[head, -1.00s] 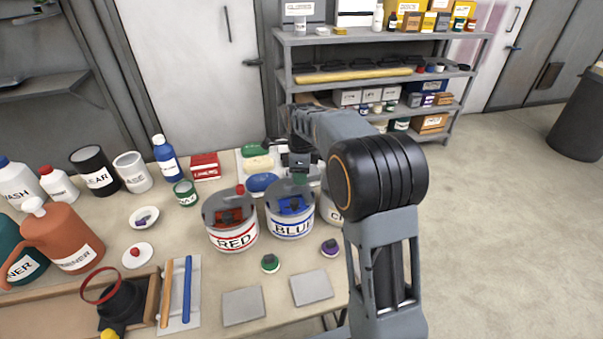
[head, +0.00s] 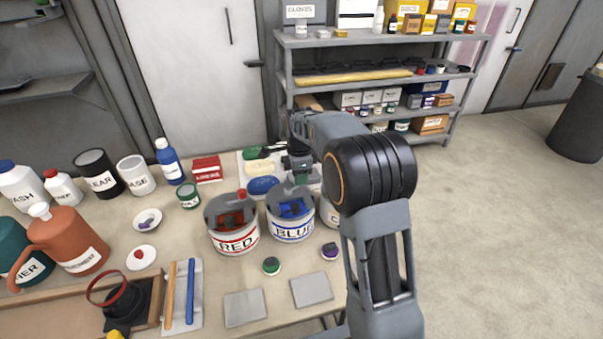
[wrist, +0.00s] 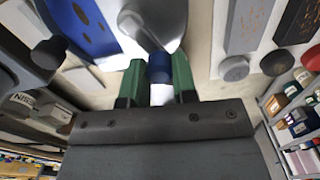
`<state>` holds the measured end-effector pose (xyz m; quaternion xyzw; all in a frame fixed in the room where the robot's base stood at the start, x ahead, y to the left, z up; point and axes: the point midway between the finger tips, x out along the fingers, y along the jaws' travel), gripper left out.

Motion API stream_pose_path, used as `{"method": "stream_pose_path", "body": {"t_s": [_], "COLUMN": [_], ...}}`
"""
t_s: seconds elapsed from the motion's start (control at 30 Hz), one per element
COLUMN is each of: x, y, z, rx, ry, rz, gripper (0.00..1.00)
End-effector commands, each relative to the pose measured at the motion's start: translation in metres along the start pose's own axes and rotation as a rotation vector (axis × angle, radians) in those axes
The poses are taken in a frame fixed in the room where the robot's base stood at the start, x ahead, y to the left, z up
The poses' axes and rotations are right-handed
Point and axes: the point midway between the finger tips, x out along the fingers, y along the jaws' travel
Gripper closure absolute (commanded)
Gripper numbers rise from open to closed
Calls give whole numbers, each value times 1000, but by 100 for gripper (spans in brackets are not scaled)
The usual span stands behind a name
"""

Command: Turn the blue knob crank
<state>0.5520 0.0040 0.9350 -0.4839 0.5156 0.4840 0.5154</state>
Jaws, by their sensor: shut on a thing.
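The blue knob (wrist: 160,68) of the crank sits between the two green fingertips of my gripper (wrist: 158,80) in the wrist view. My gripper is shut on it. The grey crank arm (wrist: 146,25) runs up from the knob in that view. In the head view the can labelled BLUE (head: 290,228) stands on the table, with blue paint (head: 293,209) showing in its top. My gripper (head: 301,177) is at the far right of this can's top; the knob is hidden there.
The can labelled RED (head: 233,242) stands close on the left, and another pale can (head: 328,212) is partly hidden behind my arm on the right. Small dark-topped pots and grey tiles (head: 245,308) lie in front.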

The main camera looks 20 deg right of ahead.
Motion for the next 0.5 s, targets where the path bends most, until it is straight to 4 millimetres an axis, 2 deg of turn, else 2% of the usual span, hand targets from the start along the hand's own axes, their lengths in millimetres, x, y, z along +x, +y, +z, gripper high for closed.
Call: {"method": "stream_pose_path", "body": {"t_s": [0.5], "x": [-2], "y": [-16], "z": [14], "rx": [-491], "ry": [0], "rz": [0], "gripper": [98]}}
